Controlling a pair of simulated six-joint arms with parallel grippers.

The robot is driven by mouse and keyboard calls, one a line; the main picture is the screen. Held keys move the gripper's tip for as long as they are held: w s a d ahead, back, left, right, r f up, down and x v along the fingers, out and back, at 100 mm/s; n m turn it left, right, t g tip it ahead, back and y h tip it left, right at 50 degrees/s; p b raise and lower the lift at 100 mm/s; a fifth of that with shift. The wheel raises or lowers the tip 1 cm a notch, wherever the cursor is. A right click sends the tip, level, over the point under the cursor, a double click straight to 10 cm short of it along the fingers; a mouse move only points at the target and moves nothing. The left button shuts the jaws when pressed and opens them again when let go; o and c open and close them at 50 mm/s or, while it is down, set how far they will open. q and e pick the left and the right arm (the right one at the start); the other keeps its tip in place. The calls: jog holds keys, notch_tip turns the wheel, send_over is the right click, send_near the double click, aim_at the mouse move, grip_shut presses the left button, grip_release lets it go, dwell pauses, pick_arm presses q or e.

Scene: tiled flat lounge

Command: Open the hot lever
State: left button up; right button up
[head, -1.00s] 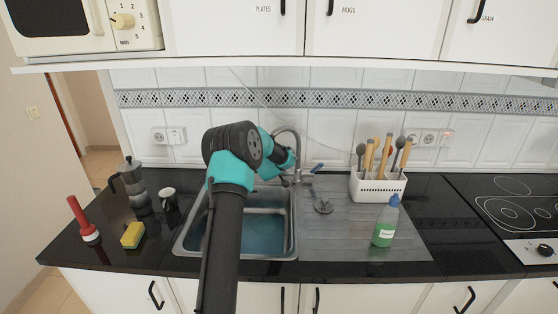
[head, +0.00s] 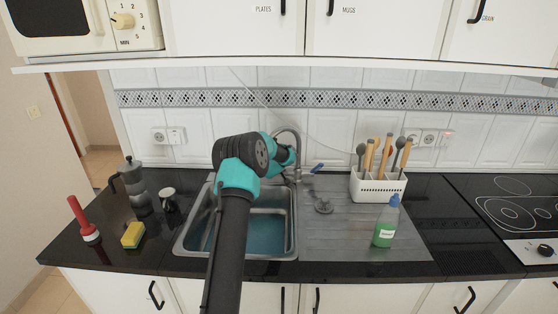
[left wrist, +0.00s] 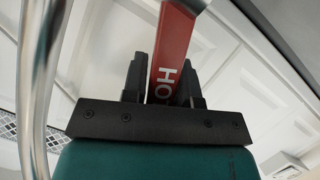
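The red hot lever (left wrist: 173,50), with the letters "HO" showing, lies between the two fingers of my left gripper (left wrist: 162,80) in the left wrist view. The fingers sit close against both its sides, with no clear gap. In the head view my left gripper (head: 287,157) is at the left of the tap (head: 297,150), and the red lever is hidden behind my arm. The tap's blue lever (head: 317,168) sticks out to the right. The metal spout (left wrist: 38,80) runs up the left side of the wrist view. My right gripper is not in view.
The sink (head: 293,225) lies below my left arm. A soap bottle (head: 386,225) and utensil holder (head: 377,187) stand right.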

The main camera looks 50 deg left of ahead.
pick_arm(q)
grip_shut()
jog(key=shift+s, duration=0.15)
jog(key=shift+s+d+m+t+y, duration=0.15)
jog(key=shift+s+d+t+y, duration=0.3)
jog(key=shift+t+y, duration=0.3)
jog(key=shift+s+d+m+t+y, duration=0.15)
jog(key=shift+s+d+t+y, duration=0.35)
jog(key=shift+t, duration=0.35)
jog(key=shift+w+a, duration=0.1)
jog(key=shift+w, duration=0.05)
jog(key=shift+o, duration=2.2)
grip_release()
